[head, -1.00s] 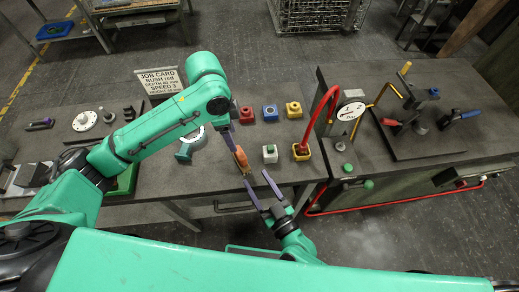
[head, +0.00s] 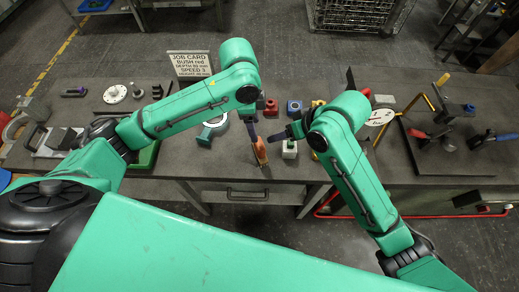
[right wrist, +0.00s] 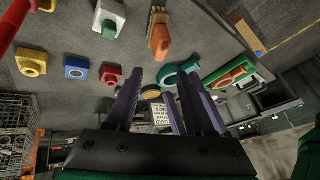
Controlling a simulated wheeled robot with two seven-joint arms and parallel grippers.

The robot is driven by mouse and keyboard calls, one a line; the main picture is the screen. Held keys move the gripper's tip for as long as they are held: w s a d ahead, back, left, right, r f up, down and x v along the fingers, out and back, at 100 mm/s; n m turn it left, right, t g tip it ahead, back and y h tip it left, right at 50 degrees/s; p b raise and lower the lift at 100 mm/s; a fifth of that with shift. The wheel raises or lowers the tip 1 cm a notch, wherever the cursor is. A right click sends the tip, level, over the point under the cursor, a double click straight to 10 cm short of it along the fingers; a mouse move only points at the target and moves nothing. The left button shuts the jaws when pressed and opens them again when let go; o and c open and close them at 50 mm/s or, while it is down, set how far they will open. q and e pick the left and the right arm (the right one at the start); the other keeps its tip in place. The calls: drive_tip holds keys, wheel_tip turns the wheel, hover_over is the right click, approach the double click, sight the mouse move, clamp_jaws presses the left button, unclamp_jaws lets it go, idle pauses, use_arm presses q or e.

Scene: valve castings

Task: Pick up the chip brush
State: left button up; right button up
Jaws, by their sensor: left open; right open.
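The chip brush (head: 260,152) has an orange handle and lies near the front edge of the bench. In the right wrist view the brush (right wrist: 159,38) is at the top centre, with its brown bristle end further up. My left gripper (head: 253,131) is just behind the brush in the head view; whether it touches is unclear. My right gripper (head: 276,136) is to the right of the brush and its jaws hold nothing. In the right wrist view its purple fingers (right wrist: 163,98) stand apart, below the brush in the picture. Both grippers are open.
Red (head: 271,107), blue (head: 294,106) and yellow blocks stand behind. A white block with a green top (head: 290,149) is close to the right of the brush. A teal ring-shaped part (head: 211,131) is to the left. A job card (head: 190,63) stands at the back.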

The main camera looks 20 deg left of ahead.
sight(262, 144)
drive_tip(key=x, duration=1.2)
drive_tip(key=shift+s+d+f, duration=0.1)
drive_tip(key=shift+s, duration=0.1)
clamp_jaws()
idle(0.8)
